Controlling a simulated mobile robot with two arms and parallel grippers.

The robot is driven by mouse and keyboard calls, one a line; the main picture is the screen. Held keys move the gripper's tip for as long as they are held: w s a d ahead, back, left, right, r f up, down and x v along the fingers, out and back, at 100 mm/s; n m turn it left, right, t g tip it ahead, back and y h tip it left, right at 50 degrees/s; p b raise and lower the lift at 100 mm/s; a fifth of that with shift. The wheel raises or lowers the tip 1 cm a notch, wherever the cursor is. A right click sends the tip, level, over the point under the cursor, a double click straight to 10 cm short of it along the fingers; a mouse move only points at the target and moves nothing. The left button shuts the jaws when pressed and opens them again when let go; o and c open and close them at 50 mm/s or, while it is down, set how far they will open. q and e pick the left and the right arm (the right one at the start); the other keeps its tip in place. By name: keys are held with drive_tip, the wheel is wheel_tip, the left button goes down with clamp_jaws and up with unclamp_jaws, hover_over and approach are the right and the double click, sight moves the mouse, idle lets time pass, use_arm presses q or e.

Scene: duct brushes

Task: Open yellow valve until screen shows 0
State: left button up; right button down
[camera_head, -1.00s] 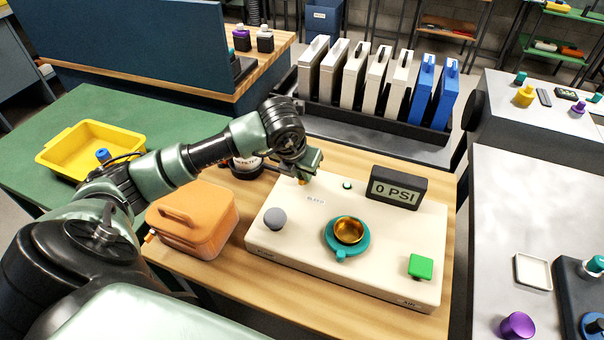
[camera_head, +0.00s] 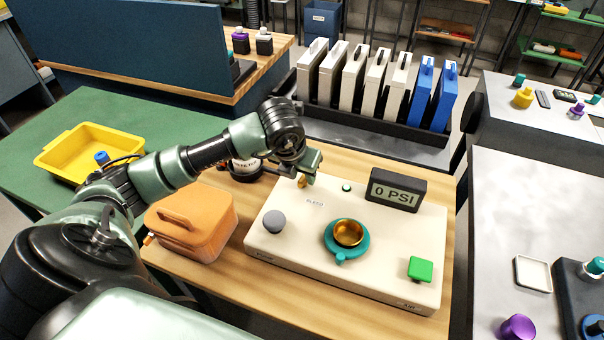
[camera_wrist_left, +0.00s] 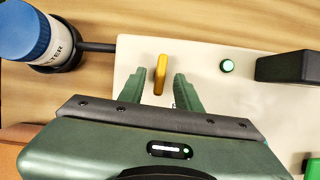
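The yellow valve (camera_head: 302,181) is a small upright handle at the back left of the cream panel (camera_head: 385,265), by the "BLEED" label. It also shows in the left wrist view (camera_wrist_left: 160,74), with its long side pointing away from my gripper. My left gripper (camera_head: 310,168) is right by the valve. In the left wrist view its fingers (camera_wrist_left: 159,88) are apart, one on each side of the handle's near end, with visible gaps. The screen (camera_head: 396,190) at the back right of the panel reads "0 PSI". My right gripper is not in view.
The panel also carries a grey knob (camera_head: 273,222), a teal dial with a gold cup (camera_head: 347,236), a green block (camera_head: 421,269) and a small green light (camera_head: 347,187). An orange canister (camera_head: 192,222) stands left of it. A blue-capped bottle (camera_wrist_left: 38,35) stands behind left.

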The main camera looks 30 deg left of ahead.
use_arm(q)
drive_tip(key=v, duration=0.7)
drive_tip(key=shift+r+b, duration=0.15)
drive_tip(key=shift+b, duration=0.3)
drive_tip(key=shift+s, duration=0.15)
